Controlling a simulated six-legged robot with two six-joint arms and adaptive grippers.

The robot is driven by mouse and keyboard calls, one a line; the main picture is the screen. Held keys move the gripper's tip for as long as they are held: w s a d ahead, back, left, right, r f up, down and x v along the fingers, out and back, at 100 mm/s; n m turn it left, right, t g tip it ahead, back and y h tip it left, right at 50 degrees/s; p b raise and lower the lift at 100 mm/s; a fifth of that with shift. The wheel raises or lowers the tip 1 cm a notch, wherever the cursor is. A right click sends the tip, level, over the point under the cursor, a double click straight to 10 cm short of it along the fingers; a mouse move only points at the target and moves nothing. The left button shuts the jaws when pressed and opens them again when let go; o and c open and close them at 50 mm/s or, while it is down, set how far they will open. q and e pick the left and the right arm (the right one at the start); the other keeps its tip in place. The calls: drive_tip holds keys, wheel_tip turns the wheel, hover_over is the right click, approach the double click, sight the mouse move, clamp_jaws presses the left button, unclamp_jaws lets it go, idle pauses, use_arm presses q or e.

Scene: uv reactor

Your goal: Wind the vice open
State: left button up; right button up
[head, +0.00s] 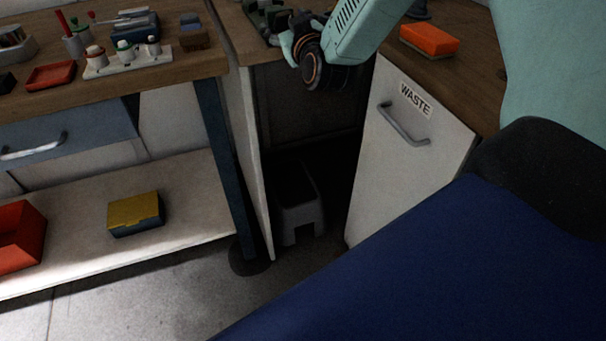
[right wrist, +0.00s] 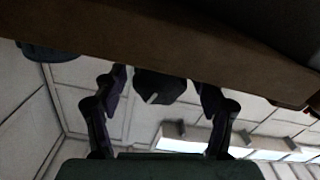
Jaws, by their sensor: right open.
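Dark green shapes (head: 272,16), which may be the vice, stand on the bench at the top middle of the head view, partly cut off by the frame. My right wrist and arm reach them from the right, and the gripper itself is hard to make out there. In the right wrist view my right gripper (right wrist: 161,88) is open, its two dark fingers spread apart. A dark faceted block (right wrist: 160,86) with a pale mark shows between the fingertips. I cannot tell whether it is the vice's handle or whether the fingers touch it. My left gripper is not in view.
A wooden bench edge (right wrist: 100,45) crosses the wrist view close to the fingers. In the head view, a white WASTE door (head: 410,150) stands right of a dark opening with a grey step stool (head: 299,212). An orange block (head: 429,40) lies on the right bench.

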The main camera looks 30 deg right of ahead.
drive_tip(key=m+b, duration=0.3)
drive_tip(key=shift+f, duration=0.2)
drive_tip(key=p+v, duration=0.2)
drive_tip(key=v, duration=0.6)
drive_tip(key=s+a+f+n+g+y+p, duration=0.1)
drive_tip(key=s+a+f+g+p, duration=0.3)
drive_tip(key=s+f, duration=0.4)
drive_tip(key=s+a+f+n+g+y+p, duration=0.1)
drive_tip(key=s+a+f+g+y+p, duration=0.2)
drive_tip(key=f, duration=1)
drive_tip(key=shift+s+a+f+g+p, duration=0.15)
drive_tip(key=shift+s+a+g+p, duration=0.25)
drive_tip(key=shift+s+a+g, duration=1.6)
drive_tip(key=shift+s+d+t, duration=0.5)
drive_tip(key=shift+d+t, duration=0.1)
drive_tip(key=shift+d, duration=0.05)
